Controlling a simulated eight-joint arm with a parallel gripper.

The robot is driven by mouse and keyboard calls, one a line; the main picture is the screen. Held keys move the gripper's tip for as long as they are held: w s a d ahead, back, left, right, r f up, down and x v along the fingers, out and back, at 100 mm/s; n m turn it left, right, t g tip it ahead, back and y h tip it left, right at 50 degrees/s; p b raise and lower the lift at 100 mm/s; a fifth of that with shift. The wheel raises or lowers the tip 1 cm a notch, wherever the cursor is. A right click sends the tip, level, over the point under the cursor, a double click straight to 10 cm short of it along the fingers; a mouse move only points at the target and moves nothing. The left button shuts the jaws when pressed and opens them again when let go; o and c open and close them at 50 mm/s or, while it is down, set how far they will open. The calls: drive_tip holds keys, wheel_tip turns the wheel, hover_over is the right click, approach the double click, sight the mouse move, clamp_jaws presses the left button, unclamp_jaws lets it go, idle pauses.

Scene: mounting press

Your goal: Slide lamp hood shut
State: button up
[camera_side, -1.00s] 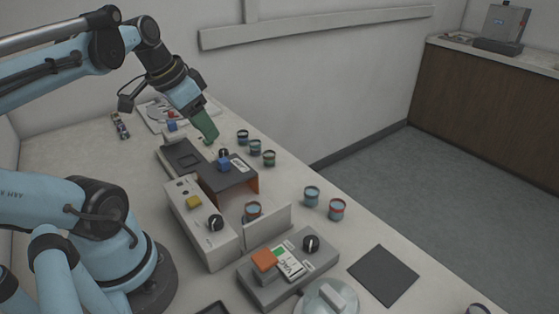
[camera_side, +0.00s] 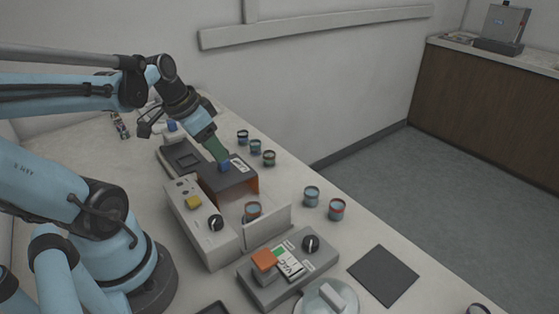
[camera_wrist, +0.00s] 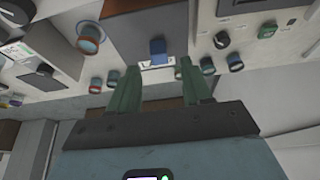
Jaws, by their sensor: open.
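The lamp hood (camera_side: 240,177) is a dark grey cover with an orange inner side and a white label. It sits over the rear part of the white-walled press on the bench. The knob shows in the wrist view (camera_wrist: 157,47), ahead of and between the two green fingers. My gripper (camera_side: 222,157) is open, its fingertips down close to the knob; contact cannot be told. A cup (camera_side: 253,211) with an orange-brown top stands uncovered in the bay in front of the hood.
The press's control box (camera_side: 205,235) has a yellow button and a black dial. A grey unit (camera_side: 290,270) with an orange block stands in front. Several small cups line the right side, two (camera_side: 312,196) near the bay. A dark mat (camera_side: 383,275) lies at right.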

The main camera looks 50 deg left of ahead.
sight(227, 177)
drive_tip(key=shift+x, duration=2)
clamp_jaws()
